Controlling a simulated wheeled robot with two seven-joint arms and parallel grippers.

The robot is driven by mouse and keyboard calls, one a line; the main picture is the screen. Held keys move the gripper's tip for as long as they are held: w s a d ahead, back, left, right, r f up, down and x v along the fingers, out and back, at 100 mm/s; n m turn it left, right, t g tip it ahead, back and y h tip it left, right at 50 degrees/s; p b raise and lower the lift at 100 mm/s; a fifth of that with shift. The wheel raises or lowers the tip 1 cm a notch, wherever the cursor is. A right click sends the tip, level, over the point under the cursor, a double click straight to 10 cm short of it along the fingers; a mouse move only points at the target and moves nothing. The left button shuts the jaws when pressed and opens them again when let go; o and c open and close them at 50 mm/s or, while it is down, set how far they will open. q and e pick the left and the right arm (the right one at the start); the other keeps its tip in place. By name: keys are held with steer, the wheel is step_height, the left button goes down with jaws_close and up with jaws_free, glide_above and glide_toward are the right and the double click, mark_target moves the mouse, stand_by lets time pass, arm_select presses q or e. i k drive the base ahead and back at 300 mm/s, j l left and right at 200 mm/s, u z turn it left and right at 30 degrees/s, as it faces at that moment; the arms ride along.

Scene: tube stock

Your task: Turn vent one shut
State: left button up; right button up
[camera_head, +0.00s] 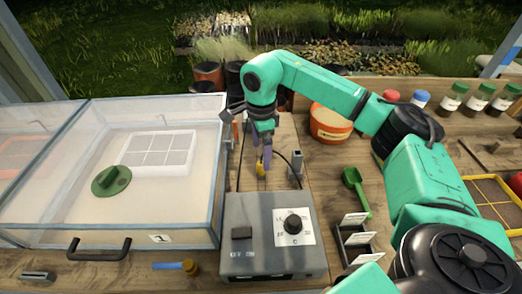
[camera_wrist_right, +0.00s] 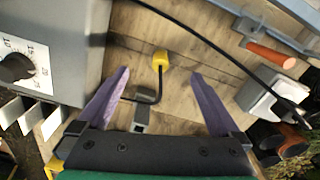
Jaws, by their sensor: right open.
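A clear-lidded box with a pale wooden front (camera_head: 120,236) stands at the left and bears a label "1" (camera_head: 160,239). A round green vent disc with a raised grip (camera_head: 111,181) sits on its lid, with a dark round spot at its right side. My right gripper (camera_head: 263,158) is well to the right of the disc, behind the grey control box. Its purple fingers are open and empty in the right wrist view (camera_wrist_right: 161,74). A yellow knob on a bent black rod (camera_wrist_right: 160,59) shows between the fingertips, apart from both. My left gripper is out of view.
The grey control box (camera_head: 245,262) with a black dial stands front centre, with a black cable behind it. An orange-banded pot (camera_head: 330,124), green scoop (camera_head: 356,188) and label rack (camera_head: 355,240) lie right. A blue-handled tool (camera_head: 175,266) lies in front.

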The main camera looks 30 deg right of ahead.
mark_target(113, 181)
steer(key=k+j, duration=0.5)
steer(key=k, duration=0.2)
steer(key=k+j, duration=0.5)
steer(key=k, duration=0.15)
